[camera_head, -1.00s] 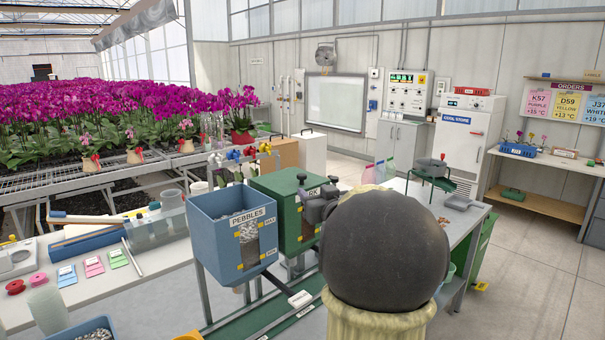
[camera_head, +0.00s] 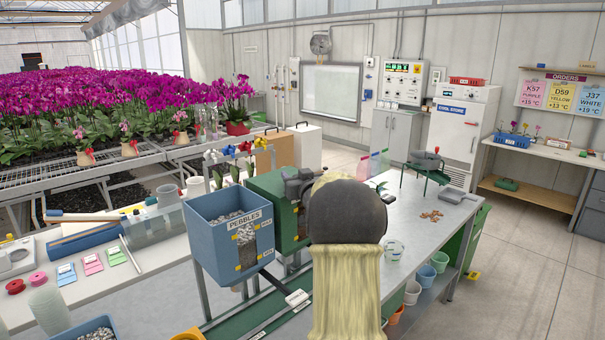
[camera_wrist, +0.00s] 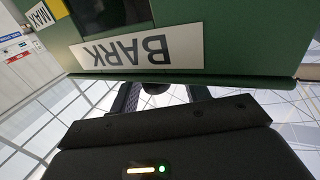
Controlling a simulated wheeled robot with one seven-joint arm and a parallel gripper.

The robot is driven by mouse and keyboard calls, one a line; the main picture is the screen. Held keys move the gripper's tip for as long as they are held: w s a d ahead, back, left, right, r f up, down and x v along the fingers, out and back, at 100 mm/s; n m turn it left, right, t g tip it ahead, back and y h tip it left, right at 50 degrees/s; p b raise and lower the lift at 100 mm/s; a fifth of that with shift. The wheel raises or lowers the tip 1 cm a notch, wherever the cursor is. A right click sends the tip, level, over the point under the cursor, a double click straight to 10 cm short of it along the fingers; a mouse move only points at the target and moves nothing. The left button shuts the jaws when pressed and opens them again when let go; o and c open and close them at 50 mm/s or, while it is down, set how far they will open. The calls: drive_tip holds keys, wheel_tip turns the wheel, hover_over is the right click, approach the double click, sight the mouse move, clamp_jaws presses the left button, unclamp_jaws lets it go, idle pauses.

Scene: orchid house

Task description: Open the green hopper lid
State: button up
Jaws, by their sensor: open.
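The green hopper (camera_head: 262,196) stands right of the blue pebbles hopper, partly hidden by my arm. In the wrist view its green front (camera_wrist: 230,35) and BARK label (camera_wrist: 140,51) appear upside down. The lid edge (camera_wrist: 240,79) lies flat along the hopper's top, so the lid looks shut. My gripper (camera_wrist: 157,94) is open at that edge, its two dark fingers pointing over the lid. A dark round knob (camera_wrist: 156,87) shows between the fingers; I cannot tell whether they touch it. In the head view my gripper (camera_head: 299,184) is at the hopper's top, mostly hidden.
The blue pebbles hopper (camera_head: 228,230) stands close on the left. A grey workbench (camera_head: 450,210) on the right bears a green-stand device (camera_head: 427,165) and loose brown pieces (camera_head: 431,215). Small pots (camera_head: 426,277) sit below it.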

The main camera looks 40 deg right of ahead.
drive_tip(key=shift+a, duration=0.2)
drive_tip(key=shift+s+d, duration=0.15)
drive_tip(key=shift+d, duration=0.1)
clamp_jaws()
drive_tip(key=shift+r, duration=0.1)
